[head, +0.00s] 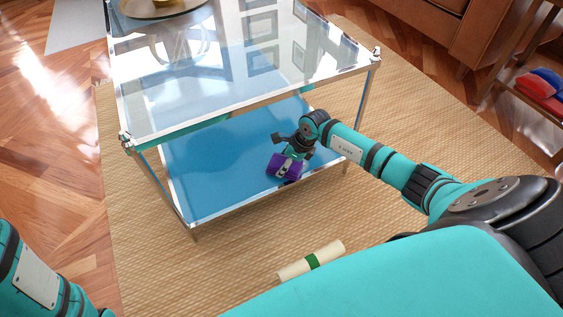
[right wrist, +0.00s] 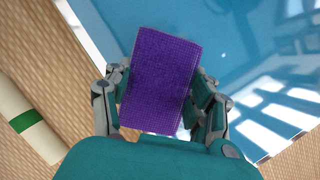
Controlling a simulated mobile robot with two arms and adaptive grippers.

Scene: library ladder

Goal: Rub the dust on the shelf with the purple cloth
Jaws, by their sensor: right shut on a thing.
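The purple cloth (head: 285,167) is at the front part of the blue lower shelf (head: 215,185) of a glass-topped table. My right gripper (head: 290,160) is shut on the cloth, reaching in from the right beneath the glass top. In the right wrist view the cloth (right wrist: 161,78) is a flat textured rectangle between the two fingers of the right gripper (right wrist: 160,95), over the shelf's front edge area. I cannot tell whether the cloth touches the shelf. No dust can be made out on the shelf. Only my left arm shows at the lower left; its gripper is out of view.
The glass tabletop (head: 180,95) with metal frame and corner posts sits above the shelf. A round tray (head: 150,10) stands on top. A rolled paper with a green band (head: 311,261) lies on the woven rug (head: 140,240). A brown sofa (head: 430,35) is at the back right.

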